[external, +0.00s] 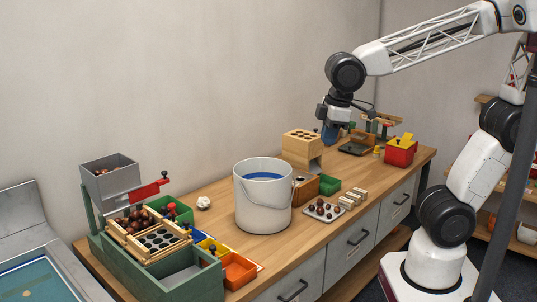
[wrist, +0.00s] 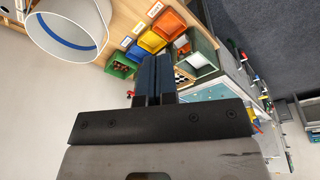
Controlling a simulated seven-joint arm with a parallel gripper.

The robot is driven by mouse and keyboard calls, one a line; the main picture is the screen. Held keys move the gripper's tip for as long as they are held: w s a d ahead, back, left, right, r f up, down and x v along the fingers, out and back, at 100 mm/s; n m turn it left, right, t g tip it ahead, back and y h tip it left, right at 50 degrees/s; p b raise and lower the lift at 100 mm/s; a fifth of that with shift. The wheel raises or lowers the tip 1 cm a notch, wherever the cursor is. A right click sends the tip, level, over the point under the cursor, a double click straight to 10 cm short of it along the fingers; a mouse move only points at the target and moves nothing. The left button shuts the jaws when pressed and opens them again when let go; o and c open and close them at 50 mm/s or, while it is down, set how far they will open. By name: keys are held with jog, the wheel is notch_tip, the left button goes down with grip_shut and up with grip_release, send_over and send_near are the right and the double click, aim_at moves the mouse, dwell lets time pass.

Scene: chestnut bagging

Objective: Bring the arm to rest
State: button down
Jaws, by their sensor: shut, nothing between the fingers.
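My gripper (external: 331,132) is at the far part of the wooden bench in the external view, above the bench top and pointing down, with blue fingertips. In the wrist view its two dark blue fingers (wrist: 156,78) lie close together with nothing held. A white bucket (external: 263,197) stands on the middle of the bench, left of and nearer than my gripper. It also shows at the upper left of the wrist view (wrist: 68,25).
A green sorting stand (external: 170,272) with chestnuts is at the near left. A wooden block with holes (external: 302,148), a tray of chestnuts (external: 324,211), a dark scale (external: 356,148) and a red box (external: 400,152) stand on the bench. The space above the bench is free.

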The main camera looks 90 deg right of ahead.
jog(key=s+a+f+m, duration=0.1)
jog(key=s+f, duration=0.3)
jog(key=s, duration=0.5)
jog(key=shift+a+f+m+t+y, duration=0.2)
jog(key=shift+m+t+y, duration=0.1)
dwell(1.4)
